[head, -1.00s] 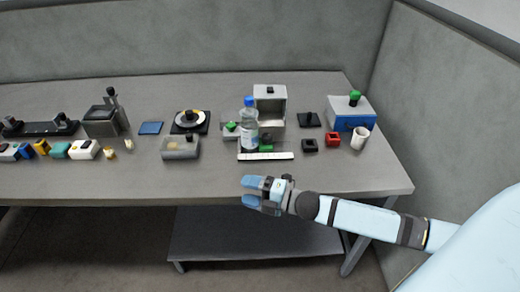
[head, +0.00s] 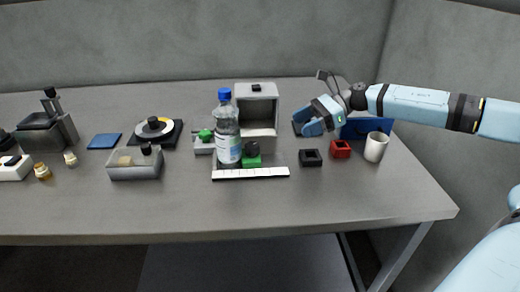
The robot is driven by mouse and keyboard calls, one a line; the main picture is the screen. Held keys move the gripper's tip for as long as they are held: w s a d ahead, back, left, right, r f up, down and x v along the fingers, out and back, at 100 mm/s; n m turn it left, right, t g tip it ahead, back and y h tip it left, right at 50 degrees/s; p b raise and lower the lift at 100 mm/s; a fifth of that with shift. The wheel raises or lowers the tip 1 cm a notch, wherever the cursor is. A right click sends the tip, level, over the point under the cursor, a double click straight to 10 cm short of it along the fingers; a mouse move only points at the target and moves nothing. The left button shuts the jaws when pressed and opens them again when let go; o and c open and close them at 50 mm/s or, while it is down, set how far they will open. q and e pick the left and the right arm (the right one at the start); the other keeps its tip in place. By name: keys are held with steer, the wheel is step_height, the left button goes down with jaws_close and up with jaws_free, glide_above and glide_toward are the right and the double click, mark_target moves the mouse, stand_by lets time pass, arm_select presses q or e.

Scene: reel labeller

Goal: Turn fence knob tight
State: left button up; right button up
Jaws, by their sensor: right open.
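Several knobs are in view, and I cannot tell for certain which one is the fence knob. A black knob (head: 252,147) sits on a green block (head: 251,161) just behind a white marked strip (head: 250,173). A green knob (head: 206,134) tops a grey block (head: 204,146) left of the bottle. My right gripper (head: 312,125) is open and empty over the back right of the table, pointing left. My left gripper is out of view.
A blue-capped bottle (head: 228,132) stands close to the knobs, before an open grey box (head: 256,104). A black block (head: 310,158), red block (head: 340,149) and white cup (head: 376,147) stand at right. The front of the table (head: 330,205) is clear.

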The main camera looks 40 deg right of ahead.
mark_target(258, 145)
steer(key=x, duration=1.4)
steer(key=shift+s, duration=0.15)
steer(key=c, duration=0.9)
